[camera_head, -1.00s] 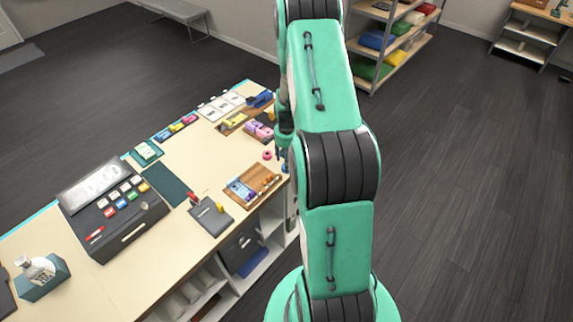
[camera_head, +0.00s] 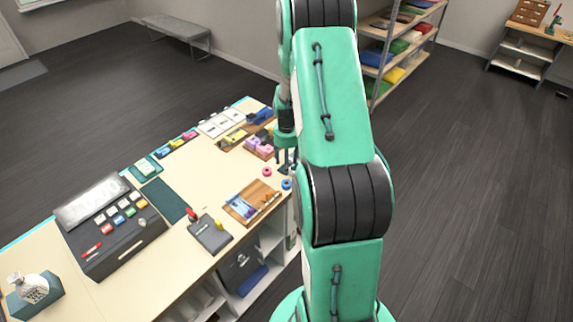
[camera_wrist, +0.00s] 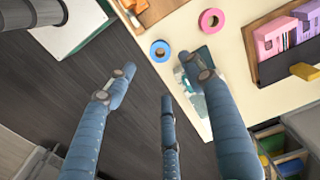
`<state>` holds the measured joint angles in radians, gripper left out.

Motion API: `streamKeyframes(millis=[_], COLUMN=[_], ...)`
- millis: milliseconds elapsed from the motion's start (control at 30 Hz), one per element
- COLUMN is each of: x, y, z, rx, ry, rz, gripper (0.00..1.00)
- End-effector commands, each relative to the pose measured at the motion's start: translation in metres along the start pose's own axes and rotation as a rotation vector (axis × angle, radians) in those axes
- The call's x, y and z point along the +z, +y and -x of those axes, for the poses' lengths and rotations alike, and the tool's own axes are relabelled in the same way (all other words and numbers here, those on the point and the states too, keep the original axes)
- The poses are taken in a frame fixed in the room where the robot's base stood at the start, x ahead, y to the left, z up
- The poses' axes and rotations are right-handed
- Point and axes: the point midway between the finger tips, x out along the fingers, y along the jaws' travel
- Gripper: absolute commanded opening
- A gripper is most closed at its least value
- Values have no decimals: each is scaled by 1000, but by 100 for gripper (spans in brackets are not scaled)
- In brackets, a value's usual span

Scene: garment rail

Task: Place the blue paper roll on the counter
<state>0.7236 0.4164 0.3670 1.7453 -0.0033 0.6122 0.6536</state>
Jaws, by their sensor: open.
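In the head view, my gripper (camera_head: 285,157) is partly hidden by my arm.
A wooden tray (camera_head: 252,203) with small items lies left of the blue roll. A box of pink items (camera_head: 260,143) stands behind it. A cash register (camera_head: 112,222) and a dark clipboard (camera_head: 210,233) are farther left. Dark open floor lies to the right.

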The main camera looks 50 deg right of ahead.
Motion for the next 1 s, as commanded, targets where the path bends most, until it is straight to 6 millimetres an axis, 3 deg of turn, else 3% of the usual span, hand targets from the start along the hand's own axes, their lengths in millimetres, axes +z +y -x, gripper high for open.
streamKeyframes(millis=[500, 667, 867, 1000], x=[0, 4, 24, 51], y=[0, -4, -19, -34], z=[0, 8, 45, 88], rx=[0, -4, -21, -40], ry=[0, 5, 27, 51], rz=[0, 15, 83, 165], gripper=[53, 53, 53, 53])
